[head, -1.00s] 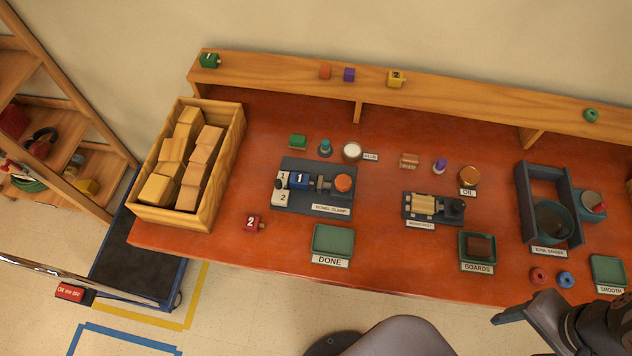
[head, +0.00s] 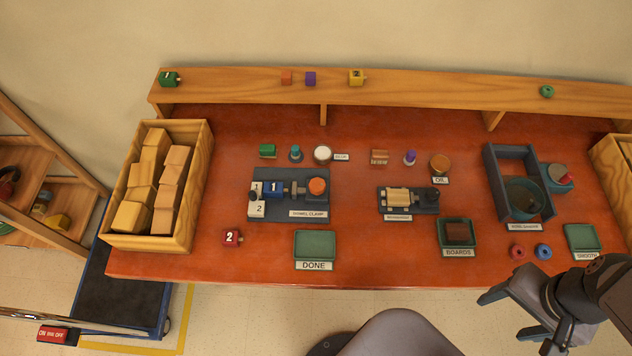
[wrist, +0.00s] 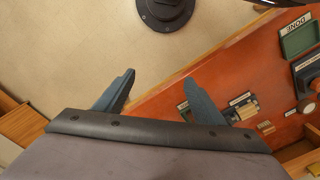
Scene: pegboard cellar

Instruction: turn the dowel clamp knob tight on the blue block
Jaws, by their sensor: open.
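The dowel clamp (head: 310,209) is a dark grey base at the left middle of the red bench in the head view. Its orange round knob (head: 317,187) sits at the right end of a metal screw. The blue block (head: 273,189) marked 1 sits in the clamp, left of the screw. I cannot tell whether the screw presses on it. My gripper (head: 512,318) is at the lower right, in front of the bench edge, far from the clamp. In the wrist view my gripper (wrist: 162,93) is open and empty, its two fingers wide apart.
A wooden box of blocks (head: 205,190) stands at the bench's left. A green DONE tray (head: 315,243) and a red block (head: 231,238) marked 2 lie in front of the clamp. A second fixture (head: 409,200) and a grey frame (head: 492,185) stand right of it. A grey stool (head: 395,335) stands in front.

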